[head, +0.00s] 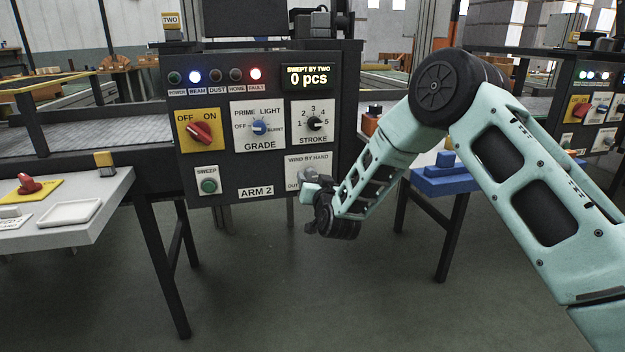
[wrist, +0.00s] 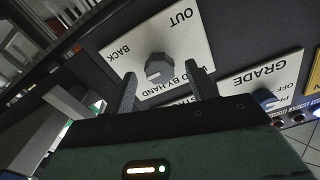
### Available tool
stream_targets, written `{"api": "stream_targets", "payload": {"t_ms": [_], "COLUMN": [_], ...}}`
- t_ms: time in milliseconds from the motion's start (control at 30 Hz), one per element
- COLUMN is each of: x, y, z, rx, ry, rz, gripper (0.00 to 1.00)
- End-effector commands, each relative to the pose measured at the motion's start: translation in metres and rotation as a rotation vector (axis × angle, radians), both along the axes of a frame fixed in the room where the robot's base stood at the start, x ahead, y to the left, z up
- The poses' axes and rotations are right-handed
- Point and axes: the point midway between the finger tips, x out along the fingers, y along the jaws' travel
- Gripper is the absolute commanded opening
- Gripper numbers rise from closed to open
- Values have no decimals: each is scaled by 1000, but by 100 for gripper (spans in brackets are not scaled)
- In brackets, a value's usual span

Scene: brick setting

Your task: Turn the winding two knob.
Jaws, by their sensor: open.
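The winding two knob (wrist: 158,68) is a grey knob on a white plate marked WIND BY HAND, with OUT and BACK. In the head view the plate (head: 295,164) is at the lower right of the dark ARM 2 panel, and my gripper covers part of it. My gripper (head: 312,186) is in front of this plate. In the wrist view my gripper (wrist: 161,76) is open, with one finger on each side of the knob in the picture. I cannot tell whether either finger touches it.
Above are the STROKE dial (head: 314,123) and the blue GRADE dial (head: 260,127). The red OFF/ON switch (head: 200,132) and green SWEEP button (head: 208,185) are to the left. A blue block (head: 440,182) is on a table at right. The floor below the panel is clear.

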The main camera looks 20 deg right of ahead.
Motion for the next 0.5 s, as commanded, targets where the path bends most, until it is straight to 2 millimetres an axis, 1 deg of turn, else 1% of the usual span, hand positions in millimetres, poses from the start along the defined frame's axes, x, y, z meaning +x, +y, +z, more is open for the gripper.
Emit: {"api": "stream_targets", "payload": {"t_ms": [33,100,200,467,500], "x": [6,11,16,17,17], "y": [0,0,0,0,0], "z": [0,0,0,0,0], "rx": [0,0,-1,-1,-1], "ry": [-1,-1,0,0,0], "rz": [0,0,0,0,0], "gripper": [57,57,57,57,54]}}
